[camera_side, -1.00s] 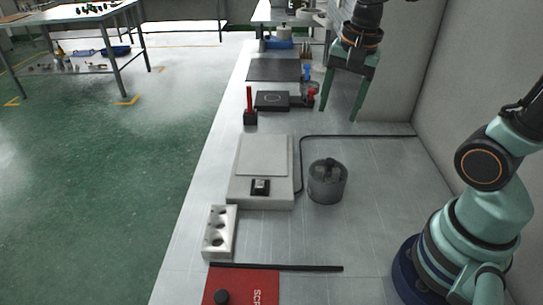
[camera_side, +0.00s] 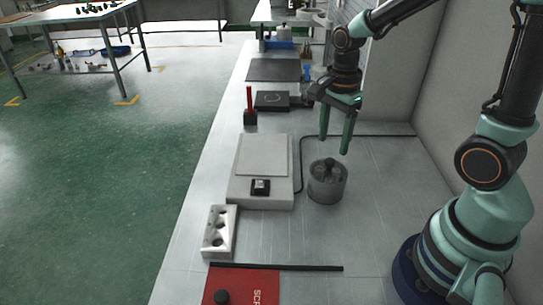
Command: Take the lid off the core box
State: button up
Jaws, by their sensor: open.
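The core box is likely the round, dark grey pot (camera_side: 327,187) standing on the bench to the right of the flat grey plate device.
A flat grey device (camera_side: 262,165) with a black switch stands left of the pot, and a black cable runs behind it. A white block with holes (camera_side: 219,230) and a red mat (camera_side: 245,287) lie nearer. Bench space right of the pot is clear.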

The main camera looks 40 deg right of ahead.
aim_at(330, 160)
jog(key=f, duration=0.3)
jog(key=shift+s+a+f, duration=0.25)
jog(key=shift+f, duration=0.7)
grip_shut()
dwell(0.7)
